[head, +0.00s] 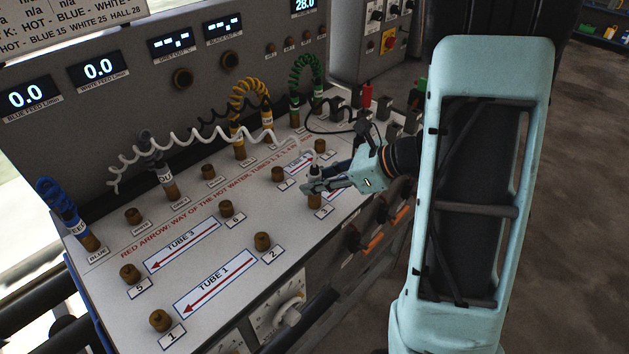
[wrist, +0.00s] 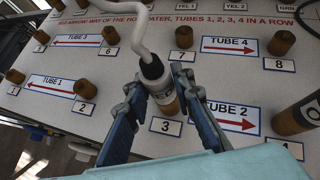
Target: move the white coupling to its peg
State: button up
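The white coupling (wrist: 152,71), with a dark top, a pale label and a brass lower end, stands upright at the peg place marked 3 in the wrist view. Its white hose (wrist: 125,12) rises from its top. In the head view the coupling (head: 315,171) is partly hidden by my gripper (head: 318,184). My gripper's fingers in the wrist view (wrist: 157,79) lie close on both sides of the coupling and look shut on it. The peg marked WHITE (head: 133,215) is bare.
A blue coupling (head: 86,236) stands at the left and a grey-hosed one (head: 169,184) behind the bare pegs. Yellow (head: 239,144) and green (head: 294,114) coiled hoses stand at the back. Bare pegs 6 (wrist: 111,35), 7 (wrist: 184,37) and 8 (wrist: 281,43) surround my gripper.

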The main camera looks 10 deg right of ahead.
aim_at(316, 172)
grip_shut()
jog(key=shift+r, duration=0.1)
jog(key=shift+r, duration=0.25)
jog(key=shift+r+p, duration=0.1)
jog(key=shift+p, duration=0.25)
notch_tip(316, 172, up, 6)
jog(key=p, duration=0.5)
jog(key=shift+r, duration=0.1)
jog(key=shift+w, duration=0.1)
